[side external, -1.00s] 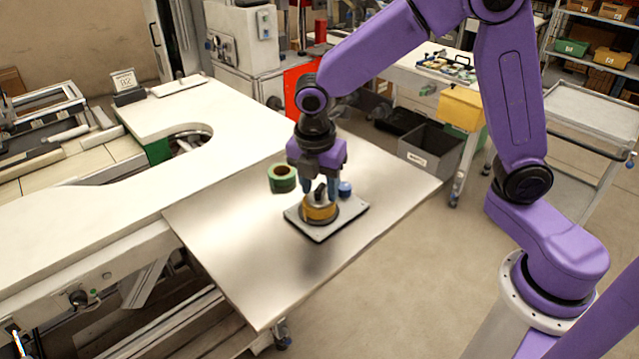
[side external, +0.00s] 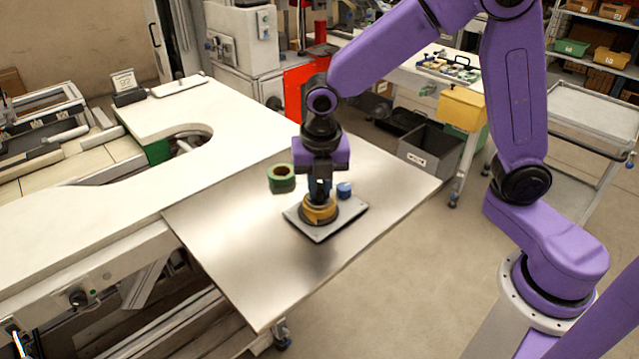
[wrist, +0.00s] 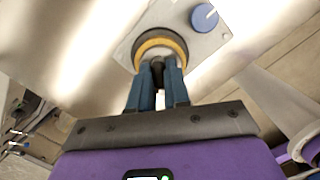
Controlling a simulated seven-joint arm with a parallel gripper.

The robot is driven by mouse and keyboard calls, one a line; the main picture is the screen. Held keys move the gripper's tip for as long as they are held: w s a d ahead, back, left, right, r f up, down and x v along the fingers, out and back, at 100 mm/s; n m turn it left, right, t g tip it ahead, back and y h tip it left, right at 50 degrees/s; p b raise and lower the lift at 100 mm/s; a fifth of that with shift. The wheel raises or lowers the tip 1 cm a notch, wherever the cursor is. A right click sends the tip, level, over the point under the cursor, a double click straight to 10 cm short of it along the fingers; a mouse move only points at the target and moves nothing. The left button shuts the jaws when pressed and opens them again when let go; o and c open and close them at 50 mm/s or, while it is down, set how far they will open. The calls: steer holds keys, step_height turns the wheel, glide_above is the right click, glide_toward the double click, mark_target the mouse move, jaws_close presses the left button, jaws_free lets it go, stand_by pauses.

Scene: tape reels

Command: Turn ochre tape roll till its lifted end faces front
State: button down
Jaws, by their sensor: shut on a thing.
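The ochre tape roll (side external: 319,214) lies flat on a dark round base on a grey plate (side external: 345,223). In the wrist view the roll (wrist: 172,42) shows as an ochre ring with a dark rim, partly covered by the fingers. My gripper (side external: 319,192) is directly above it, pointing down. In the wrist view its blue fingers (wrist: 158,70) are close together on a dark upright handle (wrist: 157,66) at the roll. I cannot make out the roll's lifted end.
A green tape roll (side external: 281,178) stands left of the plate, and a blue round knob (side external: 344,189) sits at the plate's far corner. It also shows in the wrist view (wrist: 204,17). The metal table (side external: 235,250) is clear in front and left.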

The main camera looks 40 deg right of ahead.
steer(key=n, duration=0.4)
steer(key=shift+y, duration=0.3)
steer(key=n, duration=0.4)
steer(key=shift+f+n+y, duration=0.1)
steer(key=shift+n+y, duration=0.2)
steer(key=shift+n, duration=0.1)
steer(key=c, duration=1)
jaws_free()
